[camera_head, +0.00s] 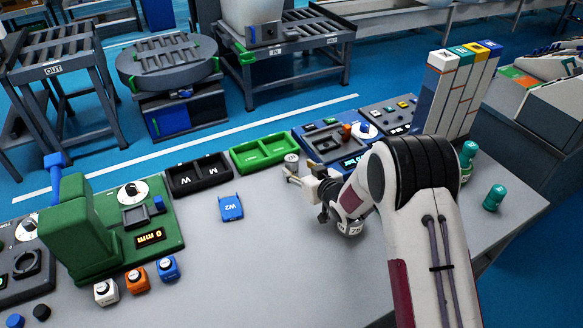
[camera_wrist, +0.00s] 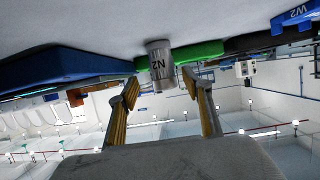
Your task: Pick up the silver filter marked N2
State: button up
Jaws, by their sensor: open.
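The silver filter marked N2 (camera_wrist: 159,62) is a small grey cylinder standing on the table; the wrist view shows it upside down. In the head view it shows as a small pale round piece (camera_head: 292,158) just beyond my fingers, at the right end of the green tray. My gripper (camera_wrist: 161,78) is open, its two fingertips on either side of the filter's near end in the wrist view. No finger clearly touches it. In the head view my gripper (camera_head: 290,173) reaches left, low over the table.
A blue W2 piece (camera_head: 231,207) lies in front. A blue device (camera_head: 335,143) stands behind my gripper. The front middle table is clear.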

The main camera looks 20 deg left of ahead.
aim_at(295, 169)
jog(key=shift+a, duration=0.1)
dwell(0.3)
jog(key=shift+s+f+x, duration=0.1)
jog(key=shift+x, duration=0.7)
jog(key=shift+s+f+x, duration=0.1)
jog(key=shift+f+x, duration=0.05)
jog(key=shift+x, duration=1.65)
jog(key=c, duration=1.2)
